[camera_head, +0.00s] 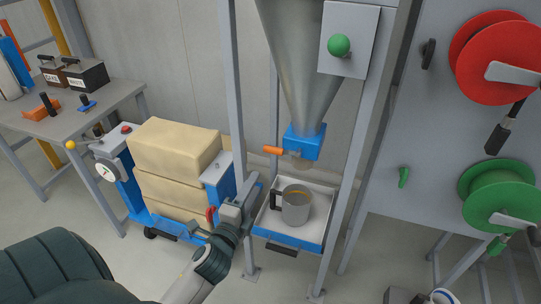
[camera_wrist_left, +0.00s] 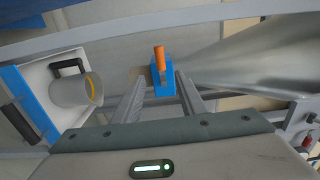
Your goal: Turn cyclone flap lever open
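The cyclone (camera_head: 300,65) is a grey metal cone with a blue flap housing (camera_head: 305,143) at its lower end. An orange lever (camera_head: 273,150) sticks out to the left of the housing. In the left wrist view the orange lever (camera_wrist_left: 159,58) stands in front of the blue housing (camera_wrist_left: 163,90), ahead of my fingers. My left gripper (camera_head: 253,190) is below and left of the lever, beside the tray. In the left wrist view the two fingers of my left gripper (camera_wrist_left: 160,86) are apart, with nothing held between them. I do not make out my right gripper.
A grey mug (camera_head: 296,208) stands on a blue-fronted white tray (camera_head: 320,205) under the cyclone outlet. Grey frame posts (camera_head: 349,160) flank it. Stacked tan sacks (camera_head: 172,150) stand left. Red (camera_head: 500,60) and green (camera_head: 497,190) reels hang on the right panel.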

